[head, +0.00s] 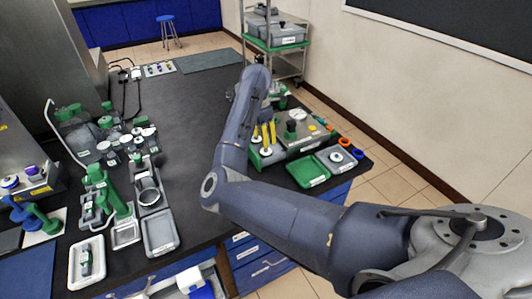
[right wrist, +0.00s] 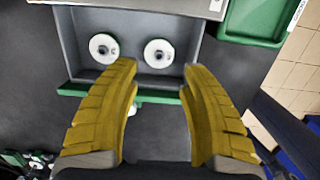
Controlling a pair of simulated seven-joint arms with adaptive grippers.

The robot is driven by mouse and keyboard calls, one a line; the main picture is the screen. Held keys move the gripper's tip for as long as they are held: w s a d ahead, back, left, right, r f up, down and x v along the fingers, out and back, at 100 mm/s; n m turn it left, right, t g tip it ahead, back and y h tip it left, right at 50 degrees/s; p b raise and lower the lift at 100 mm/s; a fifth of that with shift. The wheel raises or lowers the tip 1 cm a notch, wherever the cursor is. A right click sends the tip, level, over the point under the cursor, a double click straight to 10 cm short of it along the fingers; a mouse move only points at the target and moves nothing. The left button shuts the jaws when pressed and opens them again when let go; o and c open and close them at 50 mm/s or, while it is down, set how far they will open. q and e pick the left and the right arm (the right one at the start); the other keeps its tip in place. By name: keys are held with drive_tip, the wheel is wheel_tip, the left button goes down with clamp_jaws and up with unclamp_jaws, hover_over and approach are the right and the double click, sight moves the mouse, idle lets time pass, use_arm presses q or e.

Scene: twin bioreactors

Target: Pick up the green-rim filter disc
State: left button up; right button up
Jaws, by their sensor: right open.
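Two white discs with dark centres lie side by side in a shallow grey tray (right wrist: 75,45) with a green front edge. The left disc (right wrist: 104,48) and the right disc (right wrist: 158,53) both show thin dark, greenish edges; I cannot tell which one is the green-rim filter disc. In the head view a white disc (head: 266,151) shows just below my right gripper (head: 264,136). In the right wrist view my right gripper (right wrist: 160,80) has its yellow fingers spread and empty, their tips at the tray's near edge beside the discs. My left gripper is not in view.
A green tray (head: 307,170) stands right of the grey tray and also shows in the right wrist view (right wrist: 255,20). Orange (head: 344,141) and blue (head: 357,153) rings lie near the bench's right edge. Bottles and small trays crowd the left. The bench middle (head: 190,110) is clear.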

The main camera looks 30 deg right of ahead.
sight(266, 150)
drive_tip(key=shift+d+f, duration=0.15)
drive_tip(key=shift+f, duration=1)
drive_tip(key=shift+d+f, duration=0.2)
drive_tip(key=shift+f, duration=0.9)
drive_tip(key=shift+d+f, duration=0.15)
drive_tip(key=shift+f, duration=1)
drive_tip(key=shift+c, duration=0.4)
drive_tip(key=c, duration=0.5)
